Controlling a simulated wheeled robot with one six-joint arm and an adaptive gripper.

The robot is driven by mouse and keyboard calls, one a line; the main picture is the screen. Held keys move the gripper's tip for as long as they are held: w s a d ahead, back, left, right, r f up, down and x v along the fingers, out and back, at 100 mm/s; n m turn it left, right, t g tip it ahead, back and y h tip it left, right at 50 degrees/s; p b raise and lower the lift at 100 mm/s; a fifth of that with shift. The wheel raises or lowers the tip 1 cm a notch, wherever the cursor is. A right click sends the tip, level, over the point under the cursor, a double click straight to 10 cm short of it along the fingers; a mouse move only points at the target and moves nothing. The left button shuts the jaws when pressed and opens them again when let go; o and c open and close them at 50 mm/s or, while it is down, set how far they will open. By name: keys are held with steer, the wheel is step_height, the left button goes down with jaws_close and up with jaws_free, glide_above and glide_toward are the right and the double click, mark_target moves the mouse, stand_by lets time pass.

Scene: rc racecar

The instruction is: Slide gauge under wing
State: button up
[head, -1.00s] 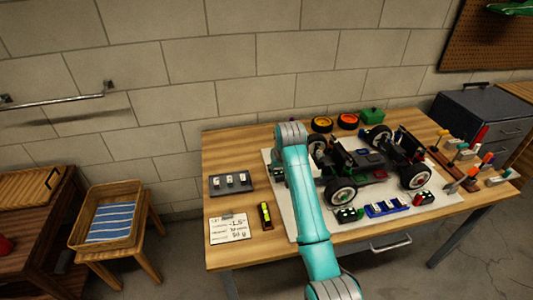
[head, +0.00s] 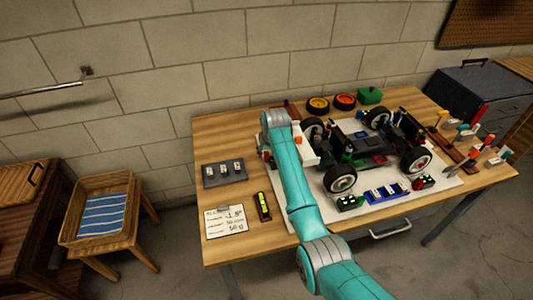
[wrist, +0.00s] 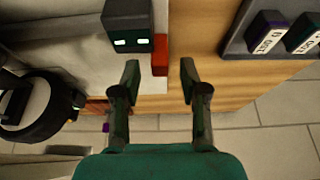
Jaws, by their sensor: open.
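A dark box (wrist: 128,25) with two lit windows and a red end block (wrist: 160,55) lies on the pale mat in the wrist view; it looks like the gauge. My gripper (wrist: 160,72) is open and empty, with the red block just ahead of and between its fingertips. No contact shows. In the head view my teal arm hides most of the gripper and gauge. A white panel (head: 305,150), apparently the wing, stands at the left end of the dark RC car (head: 370,148), right beside my wrist. The car's black tyre (wrist: 40,105) shows left in the wrist view.
A grey block holder (head: 224,180), a yellow-green level (head: 263,206) and a written card (head: 226,222) lie left on the table. Orange-rimmed wheels (head: 318,104) and a green box (head: 369,95) stand behind the car. A tool rack (head: 462,158) stands right.

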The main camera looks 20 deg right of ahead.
steer(key=shift+x, duration=1)
jaws_close()
steer(key=shift+d, duration=1.65)
jaws_free()
steer(key=shift+d, duration=0.15)
